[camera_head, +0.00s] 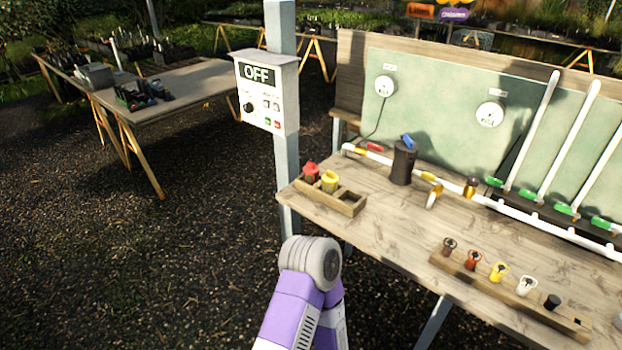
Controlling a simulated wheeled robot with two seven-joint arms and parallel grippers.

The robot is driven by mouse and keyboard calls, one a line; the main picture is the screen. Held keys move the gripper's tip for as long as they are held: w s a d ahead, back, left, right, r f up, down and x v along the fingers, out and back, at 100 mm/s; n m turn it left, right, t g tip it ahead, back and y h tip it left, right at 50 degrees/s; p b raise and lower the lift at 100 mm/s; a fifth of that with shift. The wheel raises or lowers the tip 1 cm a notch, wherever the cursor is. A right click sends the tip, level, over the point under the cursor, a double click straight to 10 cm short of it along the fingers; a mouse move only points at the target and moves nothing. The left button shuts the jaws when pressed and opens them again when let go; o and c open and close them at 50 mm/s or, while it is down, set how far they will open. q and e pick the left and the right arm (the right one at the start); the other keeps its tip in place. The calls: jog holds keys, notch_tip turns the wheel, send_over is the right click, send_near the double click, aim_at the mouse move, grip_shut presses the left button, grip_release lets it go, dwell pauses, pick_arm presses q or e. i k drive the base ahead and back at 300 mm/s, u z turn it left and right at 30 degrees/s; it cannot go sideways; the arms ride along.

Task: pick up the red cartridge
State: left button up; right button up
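A red cartridge-like piece (311,171) stands in the left compartment of a small wooden box (349,204) at the left end of the workbench. A yellow piece (329,181) stands beside it. The box's right-hand part looks empty. A second reddish piece (473,260) sits in a long wooden rack (512,298) at the bench's front right, among brown, yellow, white and black pieces. I cannot tell for certain which is the cartridge. One of my purple and white arms rises at the bottom centre, but neither gripper shows.
A dark canister (402,162) with a blue top stands behind the box. A white pipe (520,218) runs along the bench's back, with upright white tubes at right. A control box (266,92) reading OFF hangs on a post left of the bench. The bench's middle is clear.

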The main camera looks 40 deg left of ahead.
aim_at(310, 170)
jog(key=u, duration=1.15)
jog(key=i, duration=0.45)
jog(key=z, duration=0.15)
